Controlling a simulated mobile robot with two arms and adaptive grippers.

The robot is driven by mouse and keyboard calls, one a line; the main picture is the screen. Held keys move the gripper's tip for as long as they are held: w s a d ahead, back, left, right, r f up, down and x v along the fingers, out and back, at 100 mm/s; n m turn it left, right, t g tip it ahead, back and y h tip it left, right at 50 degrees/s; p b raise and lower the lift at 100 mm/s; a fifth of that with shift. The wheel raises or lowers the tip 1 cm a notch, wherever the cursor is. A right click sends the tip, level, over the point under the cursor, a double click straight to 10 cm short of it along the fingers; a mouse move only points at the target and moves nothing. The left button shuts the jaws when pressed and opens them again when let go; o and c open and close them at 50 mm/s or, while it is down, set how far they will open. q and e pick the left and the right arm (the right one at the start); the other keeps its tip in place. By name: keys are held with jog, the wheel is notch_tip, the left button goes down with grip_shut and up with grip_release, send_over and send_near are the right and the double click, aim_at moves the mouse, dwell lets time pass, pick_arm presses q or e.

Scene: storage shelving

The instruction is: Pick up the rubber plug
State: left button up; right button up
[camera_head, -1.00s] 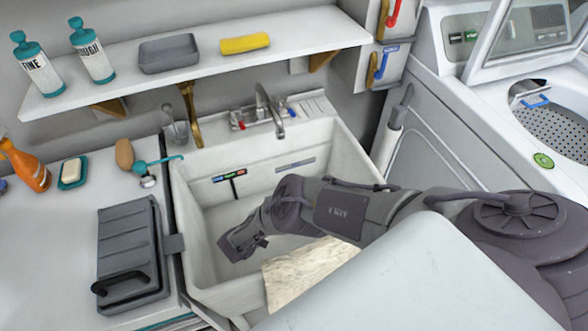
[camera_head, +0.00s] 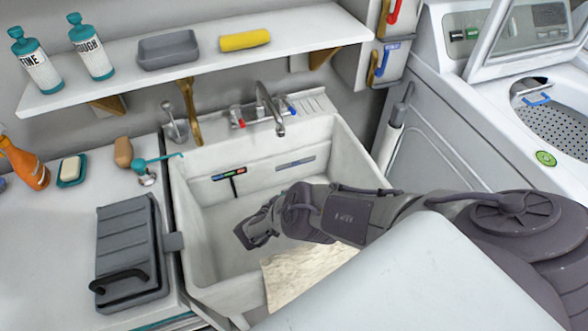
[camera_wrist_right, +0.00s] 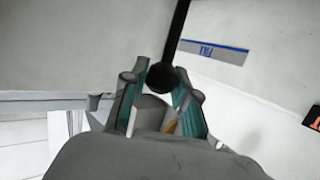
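I take the black rod with a round black knob (camera_wrist_right: 162,75) in the right wrist view to be the rubber plug and its stem. The knob sits at my right gripper's fingertips (camera_wrist_right: 159,68), overlapping the gap between them. The teal finger pads stand apart behind it. I cannot tell whether they touch or grip the knob. The far end of the rod leaves the picture at the top. In the head view my right gripper (camera_head: 252,236) is down inside the white sink (camera_head: 350,145), and no plug can be made out there. My left gripper is not in view.
A beige board (camera_head: 295,275) lies at the sink's front. The taps (camera_head: 265,105) stand at its back edge. A dark grey case (camera_head: 130,250) is on the left counter, and the shelf (camera_head: 200,75) runs above. A washing machine (camera_head: 560,130) is at the right.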

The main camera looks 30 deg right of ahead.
grip_shut()
jog(key=shift+r, duration=0.1)
